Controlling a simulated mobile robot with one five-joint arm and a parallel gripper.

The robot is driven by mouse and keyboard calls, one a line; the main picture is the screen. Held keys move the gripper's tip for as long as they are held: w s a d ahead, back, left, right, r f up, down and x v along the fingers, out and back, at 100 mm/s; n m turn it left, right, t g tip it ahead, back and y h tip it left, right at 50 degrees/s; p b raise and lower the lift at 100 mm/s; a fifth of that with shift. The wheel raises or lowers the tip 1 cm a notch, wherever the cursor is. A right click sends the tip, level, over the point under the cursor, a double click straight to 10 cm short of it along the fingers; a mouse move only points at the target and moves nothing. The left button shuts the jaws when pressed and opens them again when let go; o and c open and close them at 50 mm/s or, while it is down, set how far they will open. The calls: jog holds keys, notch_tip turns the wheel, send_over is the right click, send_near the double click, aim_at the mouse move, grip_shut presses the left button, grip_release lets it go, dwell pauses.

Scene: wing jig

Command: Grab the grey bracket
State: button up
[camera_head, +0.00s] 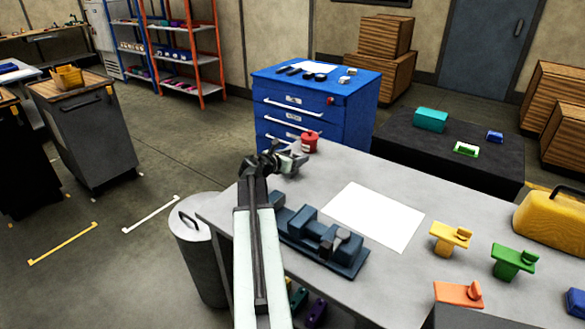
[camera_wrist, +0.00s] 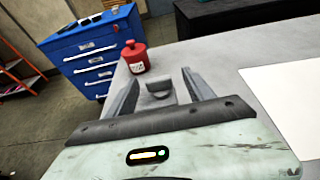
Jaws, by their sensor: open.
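The grey bracket (camera_wrist: 159,90) shows in the wrist view on the light grey table, with a rounded upright tab and a flat part below it. My gripper (camera_wrist: 160,78) is open, with one finger on each side of the bracket. I cannot tell whether either finger touches it. The wrist body hides the bracket's near end. In the head view my gripper (camera_head: 294,160) is low over the far left end of the table, and it mostly hides the bracket there.
A red container (camera_wrist: 136,57) stands just beyond my gripper. A dark blue-grey fixture (camera_head: 322,240) and a white sheet (camera_head: 375,215) lie on the table. Yellow (camera_head: 450,238), green (camera_head: 514,262) and orange (camera_head: 459,293) brackets stand at the right. A blue drawer cabinet (camera_head: 300,105) is behind.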

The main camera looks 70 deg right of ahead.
jog(key=b+x, duration=0.1)
jog(key=x, duration=0.4)
jog(key=shift+d, duration=0.1)
grip_shut()
dwell(1.2)
